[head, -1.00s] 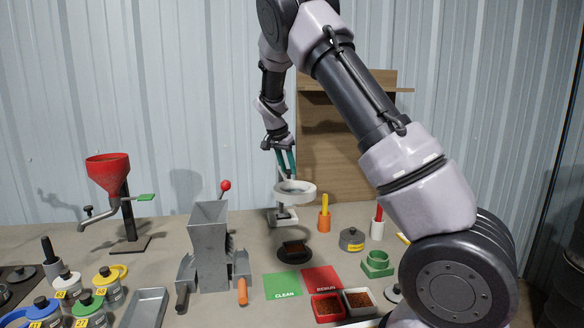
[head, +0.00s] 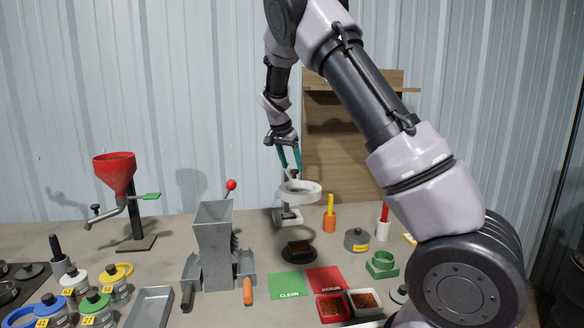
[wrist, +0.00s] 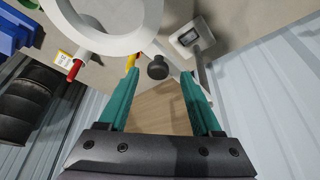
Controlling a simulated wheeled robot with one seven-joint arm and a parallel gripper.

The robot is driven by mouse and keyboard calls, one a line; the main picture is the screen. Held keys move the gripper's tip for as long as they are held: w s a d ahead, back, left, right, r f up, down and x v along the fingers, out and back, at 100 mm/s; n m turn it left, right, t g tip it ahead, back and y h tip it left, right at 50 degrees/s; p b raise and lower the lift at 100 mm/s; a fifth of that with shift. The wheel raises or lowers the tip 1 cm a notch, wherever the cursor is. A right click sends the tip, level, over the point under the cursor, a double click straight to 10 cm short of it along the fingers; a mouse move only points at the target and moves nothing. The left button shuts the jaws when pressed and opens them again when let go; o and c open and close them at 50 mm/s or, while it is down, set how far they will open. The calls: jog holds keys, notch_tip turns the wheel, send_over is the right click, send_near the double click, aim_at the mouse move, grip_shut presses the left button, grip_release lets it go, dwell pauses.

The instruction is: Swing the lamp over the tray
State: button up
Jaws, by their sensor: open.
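The lamp is a white ring head (head: 299,188) on a stand with a pale base (head: 287,217) near the back wall. Its ring also fills the upper left of the wrist view (wrist: 88,42).
A grey hopper machine (head: 214,250) and a red funnel (head: 114,172) stand to the left. Green and red mats (head: 290,284) lie in front, with red (head: 332,310) and white (head: 364,303) scrap trays. An orange holder (head: 329,222) stands right of the lamp. A wooden board (head: 345,150) stands behind.

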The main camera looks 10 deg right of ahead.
jog(key=v, duration=0.9)
jog(key=shift+r, duration=0.2)
jog(key=shift+s, duration=0.1)
jog(key=s+d+r+n+t+y, duration=0.15)
jog(key=s+d+r, duration=0.25)
jog(key=s, duration=0.4)
jog(key=s+d+r+g+y, duration=0.1)
jog(key=s+d+r+y, duration=0.3)
jog(key=s, duration=0.5)
jog(key=s+d+n+t, duration=0.1)
jog(key=s+n+t, duration=0.2)
jog(key=s, duration=1.6)
jog(key=shift+d+f+t, duration=0.15)
jog(key=shift+d+t, duration=0.1)
jog(key=shift+t, duration=0.1)
